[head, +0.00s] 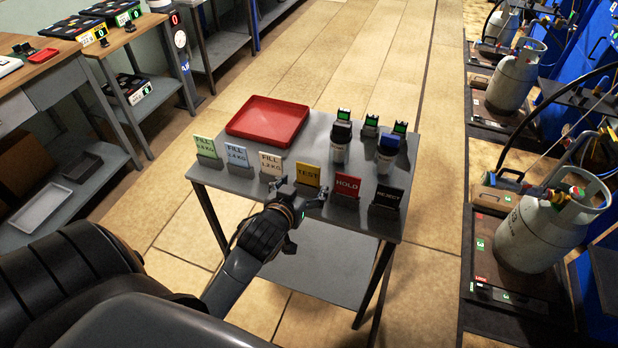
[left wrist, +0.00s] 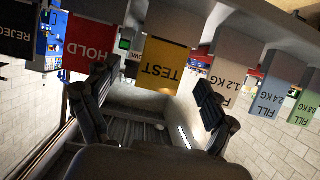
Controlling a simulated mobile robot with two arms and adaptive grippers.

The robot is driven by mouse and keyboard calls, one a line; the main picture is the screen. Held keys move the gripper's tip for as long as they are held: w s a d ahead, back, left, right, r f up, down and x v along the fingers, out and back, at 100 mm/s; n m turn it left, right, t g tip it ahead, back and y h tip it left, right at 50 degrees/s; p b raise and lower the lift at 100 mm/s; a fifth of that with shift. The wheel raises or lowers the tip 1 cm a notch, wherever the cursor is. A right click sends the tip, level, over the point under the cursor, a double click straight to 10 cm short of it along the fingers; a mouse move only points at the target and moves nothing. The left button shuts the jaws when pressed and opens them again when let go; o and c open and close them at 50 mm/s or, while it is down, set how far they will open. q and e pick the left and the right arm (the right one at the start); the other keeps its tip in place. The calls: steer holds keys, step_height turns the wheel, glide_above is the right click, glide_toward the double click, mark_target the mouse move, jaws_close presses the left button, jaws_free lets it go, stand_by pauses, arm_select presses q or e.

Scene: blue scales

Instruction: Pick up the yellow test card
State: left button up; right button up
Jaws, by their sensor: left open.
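The yellow test card (head: 307,174) stands upright in a holder at the front edge of the small grey table (head: 225,180), between the FILL 1.2 KG card (head: 271,163) and the red HOLD card (head: 346,185). My left gripper (head: 301,193) is open and empty, just in front of the card, its fingers spread to either side. In the left wrist view the yellow card (left wrist: 165,65) appears upside down, beyond and between the two open fingers (left wrist: 150,103). I see no contact with it. My right gripper is in neither view.
FILL cards (head: 236,155) stand to the left and a black REJECT card (head: 386,197) to the right. Behind are a red tray (head: 268,121) and several small bottles and devices (head: 341,138). Gas cylinders (head: 540,232) stand at the right.

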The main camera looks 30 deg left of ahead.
mark_target(308, 177)
arm_select(q)
steer(key=shift+a+p+x, duration=0.2)
steer(key=shift+p+x, duration=0.35)
steer(key=shift+x, duration=2.35)
steer(key=shift+s, duration=0.15)
steer(key=c, duration=1.1)
